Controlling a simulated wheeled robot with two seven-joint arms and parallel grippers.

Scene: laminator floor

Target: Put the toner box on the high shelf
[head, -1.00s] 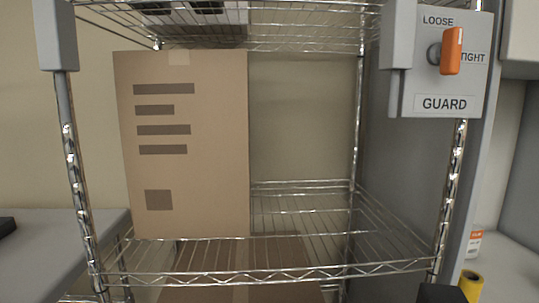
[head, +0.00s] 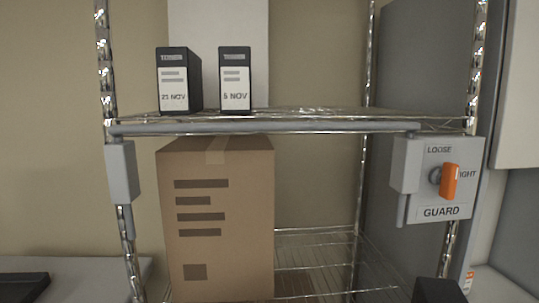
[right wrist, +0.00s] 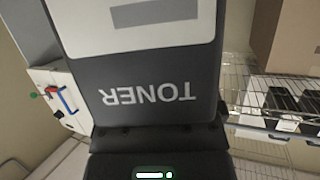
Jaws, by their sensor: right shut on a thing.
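The toner box, dark grey with a white panel and the word TONER upside down (right wrist: 150,65), fills the middle of the right wrist view. My right gripper (right wrist: 158,135) is shut on it at its lower end. In the head view a small black shape (head: 438,291) shows at the bottom right; I cannot tell whether it is the toner box or my gripper. The high shelf (head: 320,112) is a wire shelf holding two dark boxes, labelled 21 NOV (head: 174,85) and 5 NOV (head: 235,85). Its right part is bare. My left gripper is not in view.
A grey bar (head: 270,128) runs along the shelf's front edge, between a left bracket (head: 122,172) and a GUARD box (head: 432,180) with an orange knob (head: 450,182) beside LOOSE and TIGHT. A large cardboard box (head: 225,225) stands below. A grey panel (head: 430,60) stands right.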

